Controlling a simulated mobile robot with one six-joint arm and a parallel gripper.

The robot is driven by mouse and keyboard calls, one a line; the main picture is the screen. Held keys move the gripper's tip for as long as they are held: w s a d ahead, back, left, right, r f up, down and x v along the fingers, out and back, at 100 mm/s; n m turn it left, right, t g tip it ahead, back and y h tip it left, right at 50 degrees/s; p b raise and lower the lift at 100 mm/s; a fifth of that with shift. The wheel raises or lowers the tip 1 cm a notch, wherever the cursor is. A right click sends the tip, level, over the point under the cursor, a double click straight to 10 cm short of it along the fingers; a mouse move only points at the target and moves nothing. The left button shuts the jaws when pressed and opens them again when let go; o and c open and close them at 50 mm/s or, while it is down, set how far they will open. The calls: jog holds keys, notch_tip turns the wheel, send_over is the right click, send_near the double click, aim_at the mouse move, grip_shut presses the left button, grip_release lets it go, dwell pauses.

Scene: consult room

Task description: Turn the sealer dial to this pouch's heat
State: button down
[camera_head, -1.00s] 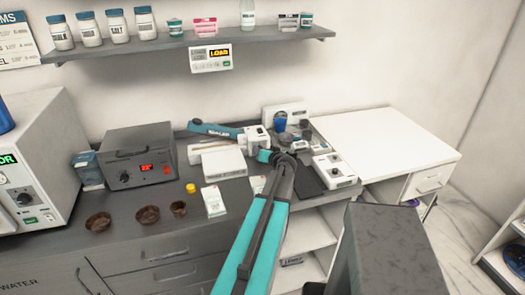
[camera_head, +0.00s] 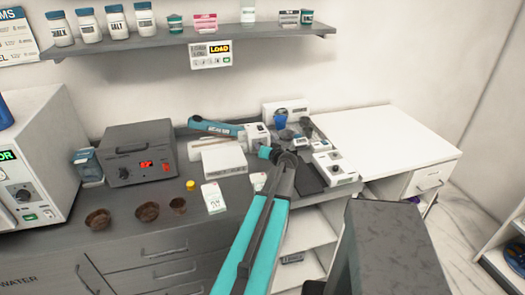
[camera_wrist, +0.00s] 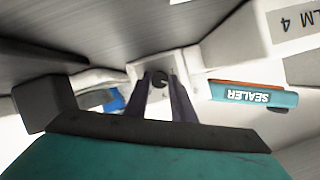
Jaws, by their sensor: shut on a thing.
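The sealer (camera_head: 215,126) has a teal arm marked SEALER and a white end block (camera_head: 258,137) on the counter's back half. In the wrist view the sealer's teal arm (camera_wrist: 254,94) lies to the right, its label upside down. A small dark round dial (camera_wrist: 160,79) sits on the white block face. My gripper (camera_wrist: 162,82) has its fingertips at either side of this dial and is shut on it. In the head view my gripper (camera_head: 277,155) reaches the block's front, hiding the dial. White pouches (camera_head: 214,197) (camera_head: 258,181) lie on the counter; their print is unreadable.
A dark box (camera_head: 140,153) with a red display stands left of the sealer. Brown bowls (camera_head: 97,219) and a yellow cap (camera_head: 190,185) lie in front. White devices (camera_head: 334,167) crowd the right of my gripper. The white tabletop (camera_head: 385,145) farther right is clear.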

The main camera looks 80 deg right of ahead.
jog(key=shift+s+d+f+m+t+b, duration=0.15)
jog(key=shift+m+t+b, duration=0.5)
jog(key=shift+b, duration=1.2)
jog(key=shift+m+b, duration=0.3)
jog(key=shift+m, duration=0.05)
jog(key=c, duration=1.5)
grip_release()
jog(key=shift+r+b+v, duration=0.2)
jog(key=shift+b+v, duration=1.75)
jog(key=shift+v, duration=5.05)
